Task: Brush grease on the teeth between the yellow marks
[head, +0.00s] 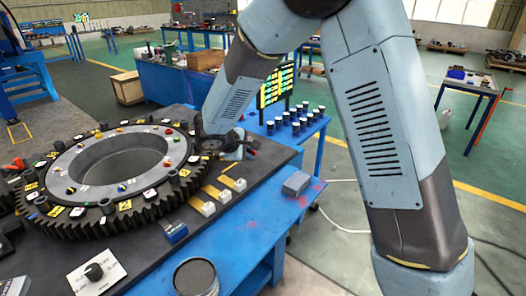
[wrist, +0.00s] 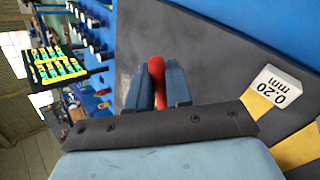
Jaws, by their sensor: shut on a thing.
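A large dark ring gear (head: 52,228) with a grey inner ring lies flat on a dark-topped blue bench. Its teeth run around the outer edge, and several yellow and white tags sit on its top. Yellow strips with white blocks (head: 208,208) lie beside its right side. One block (wrist: 275,88), marked 0.20 mm, shows in the wrist view. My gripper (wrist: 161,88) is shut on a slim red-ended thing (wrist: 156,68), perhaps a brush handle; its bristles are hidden. In the head view my gripper (head: 238,152) is beyond the gear's right side, small and partly covered.
An open round tin (head: 196,277) stands at the front of the bench. A knob box (head: 93,272), a small blue box (head: 175,232) and a grey block (head: 296,183) are nearby.

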